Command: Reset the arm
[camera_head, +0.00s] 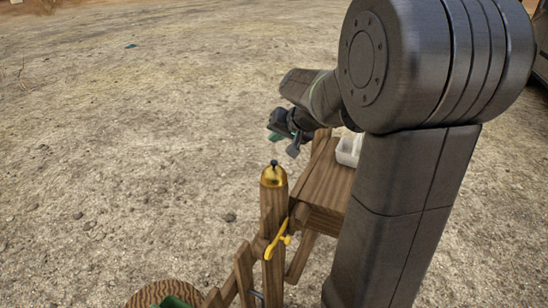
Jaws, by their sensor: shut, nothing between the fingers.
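My gripper (288,146) is at the far end of my arm, above and just beyond a wooden post with a rounded brass cap. My large dark arm links fill the right side of the view and hide part of what stands behind them. The gripper is small and partly turned away. Its fingers look closed, and I see nothing held in them. A small green patch shows beside the fingers; I cannot tell what it is.
The wooden post (273,210) carries a brass cap (273,175) and a yellow handle (278,240). A wooden table (322,190) with a white tray (348,150) stands behind it. A round wooden top (145,295) is at lower left. Open gravel lies left. A dark vehicle edge shows at right.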

